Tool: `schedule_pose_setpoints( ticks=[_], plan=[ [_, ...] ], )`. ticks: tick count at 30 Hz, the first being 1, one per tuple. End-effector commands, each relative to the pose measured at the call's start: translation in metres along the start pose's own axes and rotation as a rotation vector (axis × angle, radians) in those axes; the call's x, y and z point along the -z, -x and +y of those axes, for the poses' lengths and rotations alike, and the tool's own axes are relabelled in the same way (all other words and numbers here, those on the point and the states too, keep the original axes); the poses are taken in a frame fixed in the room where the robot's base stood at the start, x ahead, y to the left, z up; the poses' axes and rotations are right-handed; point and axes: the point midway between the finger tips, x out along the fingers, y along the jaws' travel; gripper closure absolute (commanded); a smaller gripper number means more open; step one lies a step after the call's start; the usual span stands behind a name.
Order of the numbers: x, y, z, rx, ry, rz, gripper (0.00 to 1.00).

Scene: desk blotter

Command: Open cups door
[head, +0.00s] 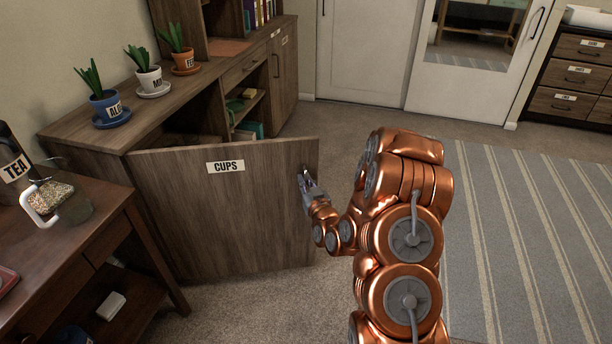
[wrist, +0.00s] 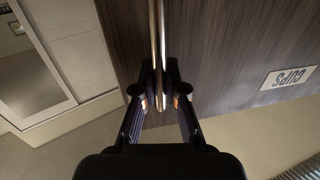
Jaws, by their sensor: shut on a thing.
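The cups door (head: 230,215) is a dark wood panel with a white CUPS label (head: 226,167). It stands swung well out from the cabinet (head: 140,125), hinged at its left side. My gripper (head: 306,180) is at the door's free right edge in the head view. In the wrist view my gripper (wrist: 159,95) is shut on the door's thin metal handle (wrist: 158,35), with a finger on each side of it. The door's wood face (wrist: 220,50) and the upside-down label (wrist: 288,77) also show there. The inside of the cups compartment is mostly hidden behind the door.
Three potted plants stand on the cabinet top, the nearest in a blue pot (head: 105,105). A small table (head: 100,225) with a TEA jar (head: 20,165) stands close at the left. Carpet and a striped rug (head: 530,230) lie clear at the right.

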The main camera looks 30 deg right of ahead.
Motion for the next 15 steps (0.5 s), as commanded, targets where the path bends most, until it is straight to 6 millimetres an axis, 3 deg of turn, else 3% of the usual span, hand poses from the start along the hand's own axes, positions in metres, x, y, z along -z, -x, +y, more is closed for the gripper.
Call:
schedule_pose_setpoints(
  ticks=[14,15],
  plan=[
    [0.0017,0.0012,-0.0041,0.003,0.000,0.004,1.00],
    [0.0017,0.0012,-0.0040,0.003,-0.001,0.004,0.86]
  ],
)
